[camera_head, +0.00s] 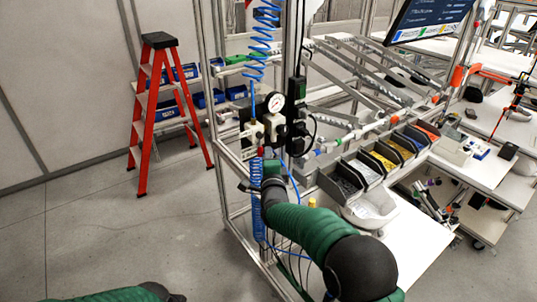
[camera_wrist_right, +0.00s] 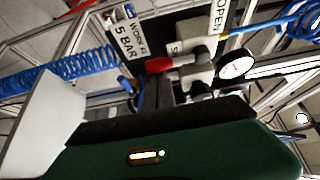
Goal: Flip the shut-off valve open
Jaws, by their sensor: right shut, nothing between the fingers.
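The shut-off valve is part of the air unit on the metal frame. In the right wrist view its red handle (camera_wrist_right: 165,62) lies beside a pale valve body (camera_wrist_right: 198,68), under an "OPEN" label (camera_wrist_right: 221,14). In the head view the pale valve block (camera_head: 250,131) sits left of the gauge, and the handle is too small to make out well. My right gripper (camera_head: 269,168) is just below the block, shut and empty. A pale finger plate (camera_wrist_right: 62,122) shows in the wrist view. I cannot tell whether it touches the handle. My left gripper is out of view.
A round pressure gauge (camera_head: 275,102) and a blue coiled hose (camera_head: 262,40) are close by. Parts bins (camera_head: 365,170) stand right of the frame. An orange stepladder (camera_head: 141,120) stands behind left. The floor at left is clear.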

